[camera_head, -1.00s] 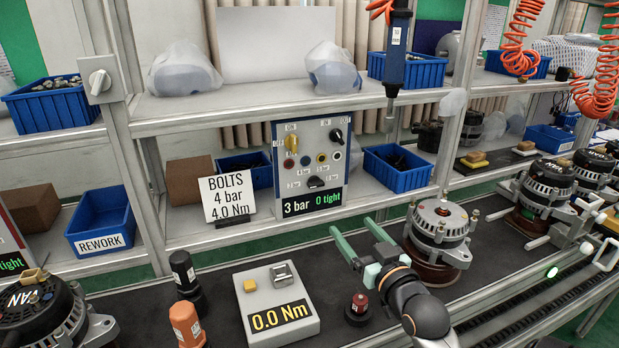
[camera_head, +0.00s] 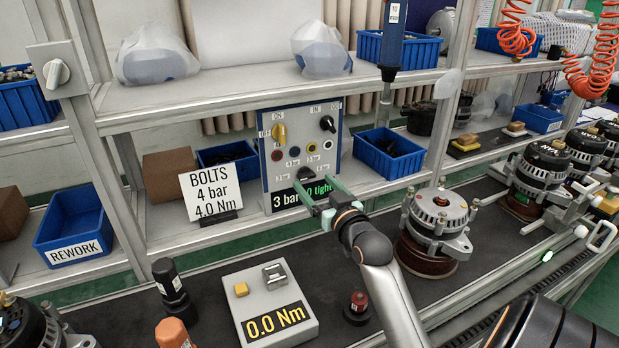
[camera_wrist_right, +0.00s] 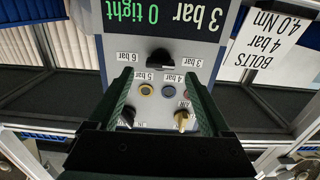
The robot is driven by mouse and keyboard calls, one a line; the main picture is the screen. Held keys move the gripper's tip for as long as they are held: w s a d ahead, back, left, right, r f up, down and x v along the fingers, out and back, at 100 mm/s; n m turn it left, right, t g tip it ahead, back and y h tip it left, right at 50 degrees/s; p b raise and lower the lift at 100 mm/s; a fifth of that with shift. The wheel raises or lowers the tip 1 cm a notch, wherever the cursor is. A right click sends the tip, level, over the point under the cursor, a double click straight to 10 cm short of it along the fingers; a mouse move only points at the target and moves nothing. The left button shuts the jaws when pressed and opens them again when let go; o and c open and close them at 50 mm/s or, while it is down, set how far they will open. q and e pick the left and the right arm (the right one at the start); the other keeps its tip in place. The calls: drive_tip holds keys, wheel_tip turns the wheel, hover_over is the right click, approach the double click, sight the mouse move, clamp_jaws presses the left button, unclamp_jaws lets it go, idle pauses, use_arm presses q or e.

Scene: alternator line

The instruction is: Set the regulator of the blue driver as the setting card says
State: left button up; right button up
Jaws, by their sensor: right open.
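The setting card (camera_head: 211,190) reads "BOLTS 4 bar 4.0 Nm". Right of it stands the control panel (camera_head: 268,185); its display (camera_head: 284,199) reads "3 bar" and "0 tight", partly behind my fingers. The black regulator knob (camera_head: 306,172) sits low on the panel, with 3, 4, 5 and 6 bar labels around it in the wrist view, where the knob (camera_wrist_right: 160,57) lies just beyond the fingertips. The blue driver (camera_head: 393,35) hangs at upper right. My right gripper (camera_head: 316,184) is open and empty, in front of the panel, apart from the knob. My left gripper is out of view.
A torque tester (camera_head: 245,312) showing 0.0 Nm, a red-topped socket (camera_head: 358,307) and an alternator (camera_head: 435,222) stand on the bench below. A blue bin (camera_head: 370,160) is right of the panel. A yellow knob (camera_head: 279,133) and black knob (camera_head: 327,123) are higher on the panel.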

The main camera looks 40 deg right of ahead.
sight(309, 177)
drive_tip(key=shift+x, duration=1.95)
drive_tip(key=shift+c, duration=0.2)
clamp_jaws()
